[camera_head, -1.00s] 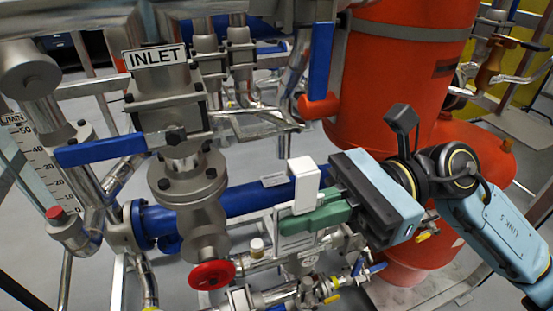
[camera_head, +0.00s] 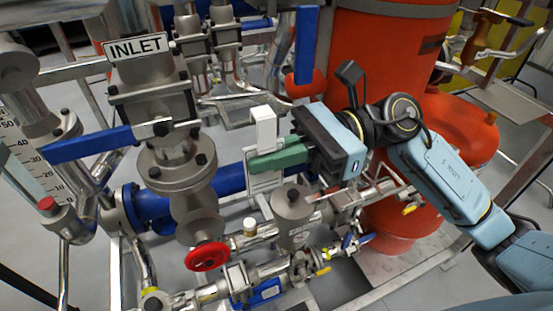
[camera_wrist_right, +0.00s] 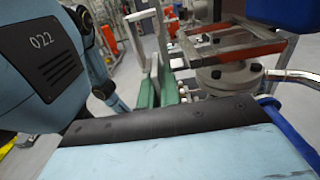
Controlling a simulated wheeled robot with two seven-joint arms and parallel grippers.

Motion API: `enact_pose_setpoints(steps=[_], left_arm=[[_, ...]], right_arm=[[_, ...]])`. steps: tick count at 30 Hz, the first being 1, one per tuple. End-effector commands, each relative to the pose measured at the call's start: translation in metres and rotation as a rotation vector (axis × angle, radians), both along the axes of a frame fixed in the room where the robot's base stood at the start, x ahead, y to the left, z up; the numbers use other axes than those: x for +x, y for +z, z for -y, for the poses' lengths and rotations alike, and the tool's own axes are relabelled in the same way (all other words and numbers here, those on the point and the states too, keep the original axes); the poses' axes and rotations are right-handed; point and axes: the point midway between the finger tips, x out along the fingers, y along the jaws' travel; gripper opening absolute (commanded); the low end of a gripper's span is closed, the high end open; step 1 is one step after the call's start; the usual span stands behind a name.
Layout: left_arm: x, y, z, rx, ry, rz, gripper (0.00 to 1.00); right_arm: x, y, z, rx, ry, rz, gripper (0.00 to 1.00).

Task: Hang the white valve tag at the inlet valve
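The white valve tag (camera_head: 264,126) stands upright between the green fingertips of my right gripper (camera_head: 272,160) in the head view. A pale plate part (camera_head: 262,183) of it shows below the fingers. The right gripper is shut on it. The inlet valve (camera_head: 158,105) carries an INLET sign (camera_head: 137,47) and a blue lever handle (camera_head: 90,145). The tag is to the right of the valve and apart from it. My left gripper is not in view.
A red handwheel (camera_head: 207,255) sits below the valve. A blue pipe (camera_head: 225,180) runs behind the tag. A vertical blue handle (camera_head: 306,45) and orange tank (camera_head: 385,80) stand to the right. Several pipes and small valves fill the space below the gripper.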

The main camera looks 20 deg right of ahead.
Motion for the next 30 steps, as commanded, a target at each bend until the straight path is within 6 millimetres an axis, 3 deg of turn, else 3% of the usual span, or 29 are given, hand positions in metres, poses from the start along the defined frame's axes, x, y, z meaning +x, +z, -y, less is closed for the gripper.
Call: enact_pose_setpoints(steps=[12,18,30], left_arm=[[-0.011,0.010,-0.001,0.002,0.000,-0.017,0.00],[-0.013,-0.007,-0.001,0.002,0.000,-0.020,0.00],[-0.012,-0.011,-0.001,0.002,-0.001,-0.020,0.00]], right_arm=[[0.033,0.000,-0.001,0.001,0.000,0.000,0.00],[0.031,-0.014,-0.001,0.000,0.001,0.000,0.00],[0.031,-0.016,-0.001,0.000,0.001,-0.001,0.00]])
